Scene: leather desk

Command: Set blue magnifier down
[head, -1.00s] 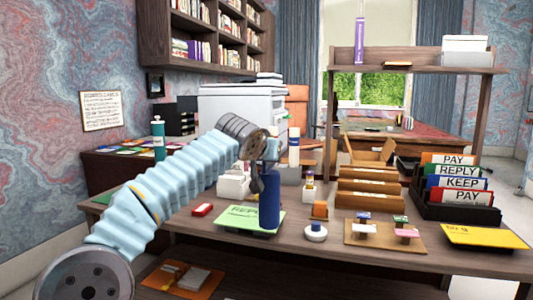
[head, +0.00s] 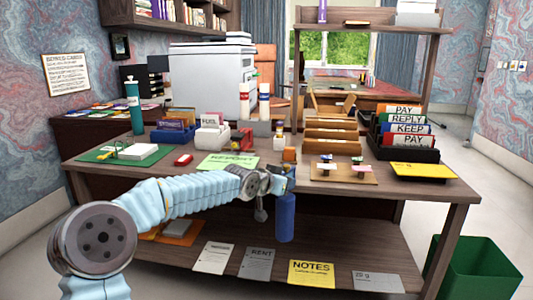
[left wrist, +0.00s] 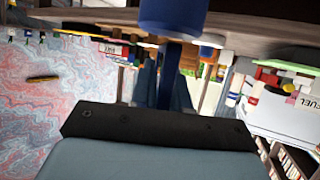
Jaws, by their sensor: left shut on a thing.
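The blue magnifier (head: 286,218) shows as a thick blue cylinder hanging upright below my left gripper (head: 279,184). My left gripper is shut on it, in front of the desk's near edge and above the lower shelf. In the left wrist view the blue cylinder (left wrist: 172,14) is at the top, with a narrow blue stem below it. The magnifier's lens cannot be made out, and the fingers partly hide its upper end. My right gripper is not in view.
Papers lie on the lower shelf (head: 335,262). A green bin (head: 475,268) stands at right.

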